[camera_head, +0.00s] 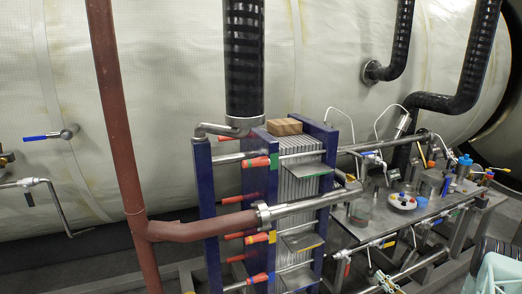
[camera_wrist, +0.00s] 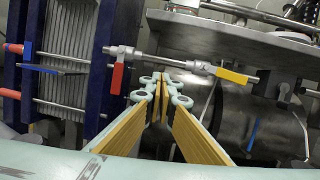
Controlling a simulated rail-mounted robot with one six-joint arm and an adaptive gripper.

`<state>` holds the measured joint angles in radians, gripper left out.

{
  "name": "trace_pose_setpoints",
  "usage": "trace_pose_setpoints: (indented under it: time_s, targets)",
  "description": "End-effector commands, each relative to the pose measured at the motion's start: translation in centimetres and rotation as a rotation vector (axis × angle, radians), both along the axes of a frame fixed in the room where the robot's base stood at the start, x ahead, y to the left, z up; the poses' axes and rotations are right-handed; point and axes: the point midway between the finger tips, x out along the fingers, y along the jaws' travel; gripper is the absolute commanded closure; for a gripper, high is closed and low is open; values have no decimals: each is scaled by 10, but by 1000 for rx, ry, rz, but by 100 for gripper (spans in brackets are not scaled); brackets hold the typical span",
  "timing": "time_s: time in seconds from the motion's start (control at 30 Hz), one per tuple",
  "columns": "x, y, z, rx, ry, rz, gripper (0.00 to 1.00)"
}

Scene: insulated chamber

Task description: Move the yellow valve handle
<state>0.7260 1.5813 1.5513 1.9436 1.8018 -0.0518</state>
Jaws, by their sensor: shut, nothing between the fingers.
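The yellow valve handle (camera_wrist: 231,76) shows in the wrist view on a thin metal pipe below the table edge, right of centre. It lies along the pipe, tilted slightly down to the right. In the head view a small yellow handle (camera_head: 389,244) shows on the pipe along the table front. My gripper (camera_wrist: 162,82) is shut and empty, its wood-coloured finger sides pointing up in the wrist view. Its tips appear left of and slightly below the yellow handle, apart from it in the picture; the depth between them is hard to tell.
A red valve handle (camera_wrist: 117,78) hangs from the same pipe, left of my fingertips. A blue-framed plate stack (camera_head: 273,200) stands left. The metal table (camera_head: 352,234) carries bottles and fittings. A dark cylinder (camera_wrist: 262,122) lies behind the pipe. A brown pipe (camera_head: 122,120) rises at left.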

Motion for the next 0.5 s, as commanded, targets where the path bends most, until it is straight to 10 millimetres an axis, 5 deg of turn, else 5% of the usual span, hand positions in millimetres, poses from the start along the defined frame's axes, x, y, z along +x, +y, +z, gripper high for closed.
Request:
trace_pose_setpoints:
  time_s: [0.5]
  targets:
    - [23, 61, 96, -96, -8, 190, 100]
